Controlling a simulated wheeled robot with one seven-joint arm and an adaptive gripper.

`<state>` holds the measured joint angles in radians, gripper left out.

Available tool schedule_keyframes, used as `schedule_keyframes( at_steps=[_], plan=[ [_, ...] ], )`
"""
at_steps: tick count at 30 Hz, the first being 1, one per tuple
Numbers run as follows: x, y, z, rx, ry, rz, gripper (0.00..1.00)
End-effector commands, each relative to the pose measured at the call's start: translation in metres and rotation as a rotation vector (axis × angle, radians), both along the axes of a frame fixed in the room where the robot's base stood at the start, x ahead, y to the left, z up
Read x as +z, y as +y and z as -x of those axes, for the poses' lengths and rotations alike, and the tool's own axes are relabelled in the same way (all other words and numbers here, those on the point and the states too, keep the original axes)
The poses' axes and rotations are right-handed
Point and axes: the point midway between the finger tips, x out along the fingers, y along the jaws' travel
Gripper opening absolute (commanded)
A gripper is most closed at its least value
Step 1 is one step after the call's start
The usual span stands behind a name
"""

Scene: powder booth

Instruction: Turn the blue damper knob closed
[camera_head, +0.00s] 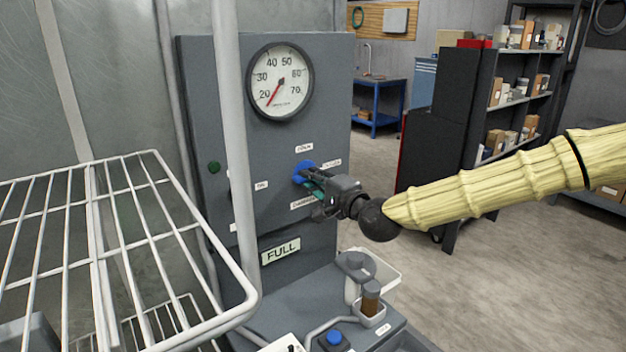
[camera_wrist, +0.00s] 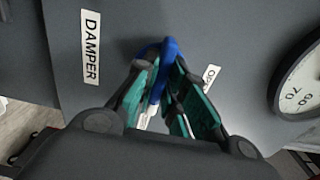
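The blue damper knob (camera_head: 303,169) is on the front of the grey control panel, below the round gauge. In the wrist view the blue knob (camera_wrist: 168,62) shows between the fingers, with its far end sticking out past the fingertips. My gripper (camera_head: 311,178) reaches the panel from the right. Its green-padded fingers (camera_wrist: 166,82) lie on both sides of the knob and look closed on it. A label reading DAMPER (camera_wrist: 91,47) is left of the knob in the wrist view. Another label, partly hidden by a finger, is to the right.
A gauge (camera_head: 280,81) sits above the knob. A white post (camera_head: 233,140) and wire rack (camera_head: 90,240) stand at the left. Bottles and a white bin (camera_head: 384,272) are on the ledge below my gripper. A blue button (camera_head: 334,338) is lower down.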

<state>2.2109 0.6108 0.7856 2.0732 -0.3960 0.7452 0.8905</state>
Motion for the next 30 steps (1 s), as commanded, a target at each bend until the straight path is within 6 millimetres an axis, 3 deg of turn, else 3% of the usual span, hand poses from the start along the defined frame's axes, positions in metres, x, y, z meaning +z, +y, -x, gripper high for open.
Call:
schedule_keyframes(
  at_steps=[1, 3, 16, 30],
  plan=[
    [-0.001, -0.001, 0.000, -0.001, 0.001, 0.000, 0.23],
    [-0.001, 0.000, 0.000, -0.001, 0.001, 0.001, 0.33],
    [0.000, -0.004, 0.005, 0.000, 0.000, 0.000, 0.33],
    [0.001, -0.045, 0.061, 0.000, -0.001, -0.002, 0.33]
  ],
)
